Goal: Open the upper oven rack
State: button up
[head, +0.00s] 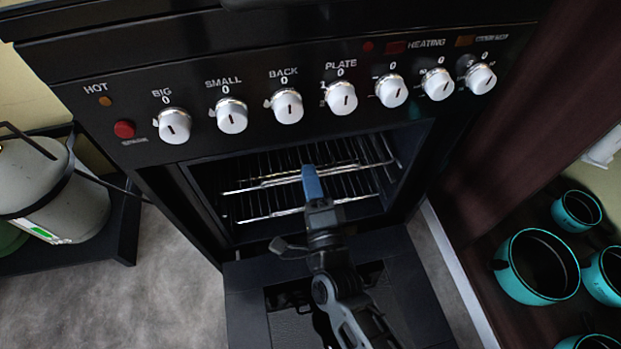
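The oven (120,75) is black, and its door (247,300) is folded down open. Inside the cavity, the upper oven rack (262,181) is a wire grid with a bright front bar. A lower rack (265,214) sits beneath it. Both appear to lie inside the cavity. My gripper (312,180) reaches over the open door to the oven mouth. Its blue fingertip overlaps the upper rack's front bar in the picture; whether it touches is unclear. Only one blue finger shows, so I cannot see the gap between fingers. My gripper and arm hide part of both racks and the door.
A row of white knobs (342,97) sticks out above the oven mouth. A grey gas cylinder (75,205) stands in a dark stand at left. Teal pots (512,275) sit on a dark wooden shelf at right. Grey floor (175,290) is clear left of the door.

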grip_shut()
dwell(1.3)
